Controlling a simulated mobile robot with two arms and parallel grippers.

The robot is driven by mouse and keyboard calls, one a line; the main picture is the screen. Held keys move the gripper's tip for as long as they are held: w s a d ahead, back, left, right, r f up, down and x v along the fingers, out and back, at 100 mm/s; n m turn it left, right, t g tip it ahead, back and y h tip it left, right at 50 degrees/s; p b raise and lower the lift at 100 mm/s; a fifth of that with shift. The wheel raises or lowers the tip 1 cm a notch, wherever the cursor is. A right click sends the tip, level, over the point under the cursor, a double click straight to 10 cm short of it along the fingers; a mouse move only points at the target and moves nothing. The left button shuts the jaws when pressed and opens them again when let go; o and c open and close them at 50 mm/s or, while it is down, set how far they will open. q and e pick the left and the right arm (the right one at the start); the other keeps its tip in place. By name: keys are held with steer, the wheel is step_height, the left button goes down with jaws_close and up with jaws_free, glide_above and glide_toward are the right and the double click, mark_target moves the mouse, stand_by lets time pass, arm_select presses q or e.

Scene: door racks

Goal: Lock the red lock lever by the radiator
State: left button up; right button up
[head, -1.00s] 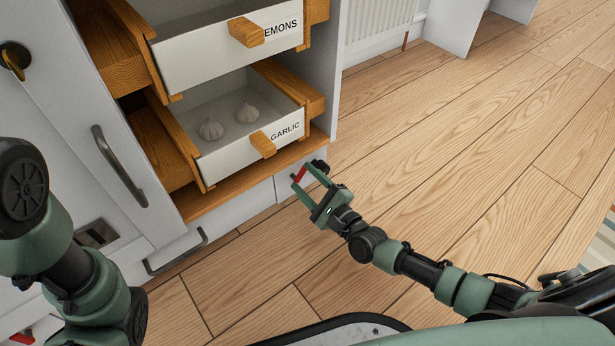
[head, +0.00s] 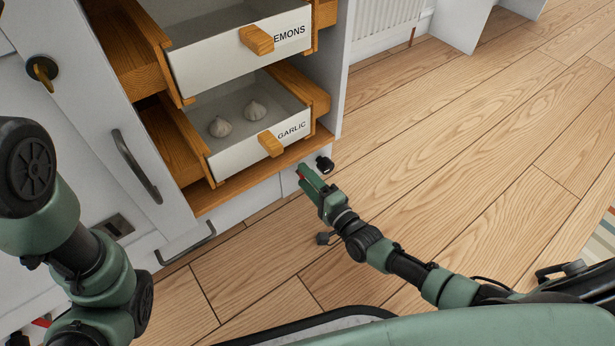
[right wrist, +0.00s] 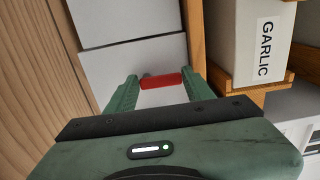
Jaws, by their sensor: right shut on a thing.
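The red lock lever (right wrist: 162,79) shows in the right wrist view as a short red bar lying crosswise between my right fingertips, in front of a pale panel. The fingers hide most of the lever in the head view. The radiator (head: 385,17) is at the top, on the wall. My left gripper is out of view.
The open garlic drawer (head: 240,145) and lemons drawer (head: 235,62) stick out above the lever. A black knob-like part (head: 324,163) is just right of the fingertips. A door with a dark handle (head: 136,166) is at left. Wooden floor (head: 480,150) is clear at right.

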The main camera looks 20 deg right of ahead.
stand_by(0.5)
steer(key=o, duration=1.4)
steer(key=p+v, duration=0.4)
steer(key=v, duration=0.4)
